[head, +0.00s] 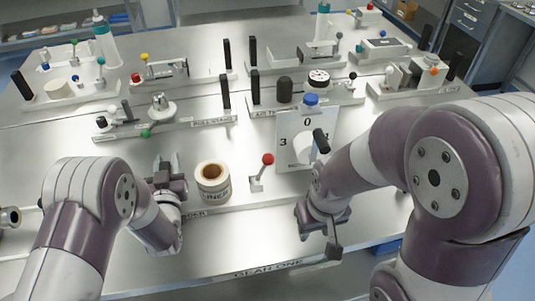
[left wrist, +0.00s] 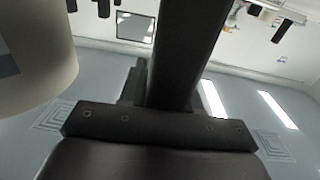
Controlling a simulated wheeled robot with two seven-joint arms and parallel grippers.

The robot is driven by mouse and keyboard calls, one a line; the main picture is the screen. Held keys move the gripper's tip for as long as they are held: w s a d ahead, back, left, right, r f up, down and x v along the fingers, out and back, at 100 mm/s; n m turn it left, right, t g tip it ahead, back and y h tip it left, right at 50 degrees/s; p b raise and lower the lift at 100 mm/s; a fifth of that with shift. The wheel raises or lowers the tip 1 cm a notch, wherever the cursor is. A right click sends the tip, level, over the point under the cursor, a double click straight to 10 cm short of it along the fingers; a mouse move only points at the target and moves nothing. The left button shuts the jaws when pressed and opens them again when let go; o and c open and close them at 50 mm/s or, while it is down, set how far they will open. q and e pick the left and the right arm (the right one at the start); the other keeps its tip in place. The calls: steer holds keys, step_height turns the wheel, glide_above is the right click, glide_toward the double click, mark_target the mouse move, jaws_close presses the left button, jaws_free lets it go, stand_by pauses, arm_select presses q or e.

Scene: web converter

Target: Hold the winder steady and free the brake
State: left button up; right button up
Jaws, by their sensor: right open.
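The winder station carries a cream roll (head: 213,181) with a dark printed band, standing upright. A lever with a red knob (head: 267,159) stands on a small plate to its right; I cannot tell if this is the brake. My left gripper (head: 168,178) is just left of the roll, with dark parts around it; its jaws are not clear. In the left wrist view a thick black bar (left wrist: 188,50) rises from the gripper, and part of a pale round thing (left wrist: 35,60) shows at left. My right gripper (head: 322,217) is open and empty, low and right of the red-knobbed lever.
A white dial panel (head: 293,150) marked 0 and 3, with a black handle (head: 321,141), stands behind my right gripper. Behind it are several stations with black uprights and coloured knobs. Bare bench (head: 235,235) lies in front of the winder, up to its labelled front edge.

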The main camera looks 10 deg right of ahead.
arm_select(q)
jaws_close()
steer(key=shift+r, duration=0.2)
steer(key=shift+w+f, duration=0.1)
steer(key=shift+s+f+b, duration=0.2)
steer(key=shift+f+b, duration=0.15)
steer(key=shift+b, duration=0.05)
